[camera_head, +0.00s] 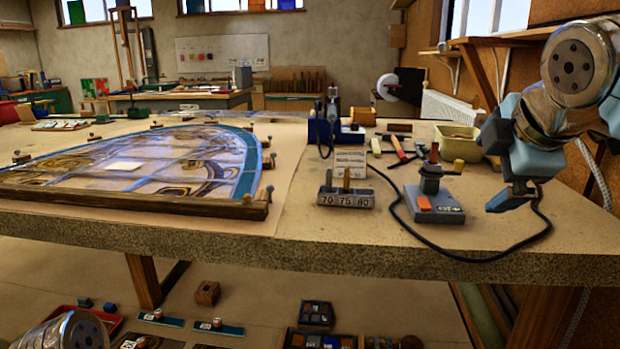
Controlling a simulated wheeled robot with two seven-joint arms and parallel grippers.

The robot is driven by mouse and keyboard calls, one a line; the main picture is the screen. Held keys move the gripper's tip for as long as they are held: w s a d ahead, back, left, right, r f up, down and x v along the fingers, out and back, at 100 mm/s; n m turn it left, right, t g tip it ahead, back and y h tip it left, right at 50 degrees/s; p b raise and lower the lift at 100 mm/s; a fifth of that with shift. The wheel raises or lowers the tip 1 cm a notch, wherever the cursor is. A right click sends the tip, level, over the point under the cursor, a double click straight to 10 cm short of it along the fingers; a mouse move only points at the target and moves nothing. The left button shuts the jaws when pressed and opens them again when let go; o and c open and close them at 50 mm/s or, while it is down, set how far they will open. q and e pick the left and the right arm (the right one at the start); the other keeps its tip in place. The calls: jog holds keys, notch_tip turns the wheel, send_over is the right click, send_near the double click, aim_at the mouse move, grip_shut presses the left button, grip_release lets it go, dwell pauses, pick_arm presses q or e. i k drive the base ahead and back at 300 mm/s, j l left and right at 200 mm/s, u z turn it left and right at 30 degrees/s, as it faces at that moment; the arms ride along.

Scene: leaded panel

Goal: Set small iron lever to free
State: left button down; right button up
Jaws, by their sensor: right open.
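A grey box (434,208) with an orange part (423,204) and a dark, partly unreadable label sits near the bench's front edge. A dark upright tool or knob (430,178) stands on it, with a black cable nearby. I cannot tell for certain which part is the small iron lever or how it is set. Left of the box is a grey block (345,199) marked 70, 75 and 80, with upright brass-coloured pieces. My right gripper (487,172) is open and empty, right of the grey box and apart from it. My left gripper is out of view.
The leaded panel (150,160) lies on the bench at left, with a wooden strip (130,203) along its front. A printed card (349,161), hammers (398,150) and a yellow tub (457,140) stand behind the box. The black cable (480,256) loops along the front edge.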

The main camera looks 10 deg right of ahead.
aim_at(459, 165)
jog(key=k+j, duration=0.15)
jog(key=k, duration=0.3)
jog(key=k+j, duration=0.2)
jog(key=k, duration=0.3)
